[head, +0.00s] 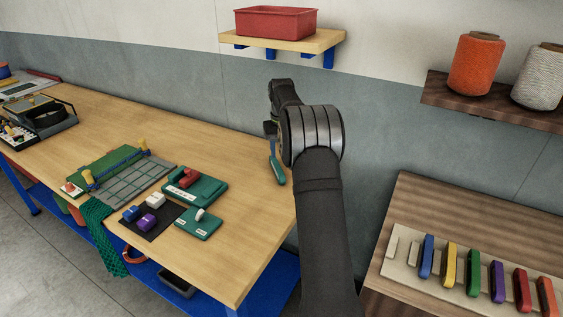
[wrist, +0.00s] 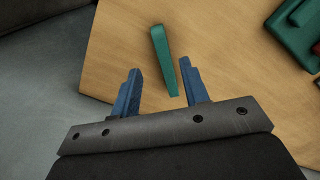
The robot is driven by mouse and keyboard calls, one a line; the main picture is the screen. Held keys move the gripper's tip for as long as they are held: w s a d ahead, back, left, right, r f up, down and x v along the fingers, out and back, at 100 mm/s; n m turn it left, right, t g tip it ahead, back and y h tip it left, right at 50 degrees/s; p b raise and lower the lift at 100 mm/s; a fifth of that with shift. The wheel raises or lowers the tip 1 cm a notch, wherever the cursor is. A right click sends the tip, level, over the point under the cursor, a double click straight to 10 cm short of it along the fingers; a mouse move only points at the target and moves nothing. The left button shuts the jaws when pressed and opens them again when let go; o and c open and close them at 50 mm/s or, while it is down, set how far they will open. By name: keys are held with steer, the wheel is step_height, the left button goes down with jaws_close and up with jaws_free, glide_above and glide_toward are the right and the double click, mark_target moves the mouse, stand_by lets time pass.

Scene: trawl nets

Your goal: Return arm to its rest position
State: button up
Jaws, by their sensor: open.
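My gripper (wrist: 160,66) is open, its two blue fingers spread apart with the wood table behind them in the wrist view. A teal tapered tool (wrist: 162,55) shows between and beyond the fingers, with a visible gap to each finger. In the head view the gripper (head: 272,147) points down over the right end of the wooden table (head: 235,262), and the teal tool (head: 278,172) shows just below it. My dark arm is stretched forward from the bottom of the head view.
Green fixtures (head: 190,186) and a dark mat with small blocks are left of the gripper. A shelf (head: 285,42) with a red bin is above. At right are a shelf with twine spools (head: 474,64) and a rack of coloured sticks (head: 408,270). A gap separates the tables.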

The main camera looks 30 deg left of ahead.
mark_target(282, 174)
steer(key=shift+r, duration=0.65)
steer(key=shift+f, duration=4.25)
